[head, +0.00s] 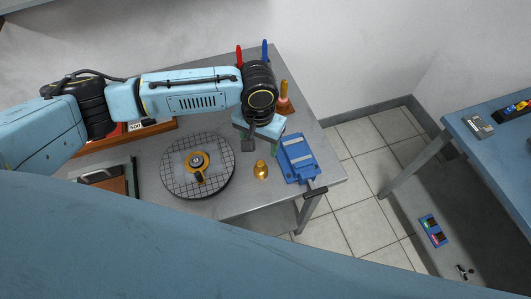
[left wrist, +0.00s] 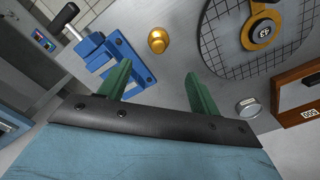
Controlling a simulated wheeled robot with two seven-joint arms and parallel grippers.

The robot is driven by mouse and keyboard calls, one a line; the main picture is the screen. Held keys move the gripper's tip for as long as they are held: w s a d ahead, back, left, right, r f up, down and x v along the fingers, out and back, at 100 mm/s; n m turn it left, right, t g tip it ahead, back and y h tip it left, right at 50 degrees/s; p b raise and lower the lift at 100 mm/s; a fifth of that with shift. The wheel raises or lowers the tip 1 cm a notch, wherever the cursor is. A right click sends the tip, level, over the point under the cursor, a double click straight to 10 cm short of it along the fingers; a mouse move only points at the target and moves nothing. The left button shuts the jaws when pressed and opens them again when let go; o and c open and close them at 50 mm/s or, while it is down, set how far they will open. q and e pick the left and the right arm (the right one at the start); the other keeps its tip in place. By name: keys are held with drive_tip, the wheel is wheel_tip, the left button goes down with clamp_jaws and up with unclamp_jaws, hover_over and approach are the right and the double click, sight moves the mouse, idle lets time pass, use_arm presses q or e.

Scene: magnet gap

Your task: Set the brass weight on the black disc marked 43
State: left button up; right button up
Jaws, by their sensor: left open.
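The brass weight (head: 261,170), a small knobbed piece, stands upright on the grey table between the round gridded plate and the blue vise. It also shows in the left wrist view (left wrist: 157,41), beyond the fingertips. The black disc (left wrist: 262,33) carries a white label that seems to read 43. It sits within a brass-coloured ring with a tab on the gridded plate (head: 222,181); in the head view the disc (head: 196,161) is small. My left gripper (head: 260,147) is open and empty, above the table just behind the weight. My right gripper is not in view.
The blue vise (head: 299,158) stands close right of the weight. A wooden box (left wrist: 306,92) labelled 500 and a round metal piece (left wrist: 249,108) lie near the plate. Red and blue upright handles stand at the back. A second blue table (head: 470,150) is at the right.

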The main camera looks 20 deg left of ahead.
sight(260, 163)
use_arm(q)
drive_tip(key=f, duration=0.4)
drive_tip(key=s+f, duration=0.1)
drive_tip(key=f, duration=0.1)
drive_tip(key=shift+f, duration=0.45)
wheel_tip(260, 163, down, 2)
drive_tip(key=shift+d+f, duration=0.1)
wheel_tip(260, 163, down, 2)
drive_tip(key=shift+w+f, duration=0.1)
drive_tip(key=shift+f, duration=0.55)
drive_tip(key=c, duration=1.3)
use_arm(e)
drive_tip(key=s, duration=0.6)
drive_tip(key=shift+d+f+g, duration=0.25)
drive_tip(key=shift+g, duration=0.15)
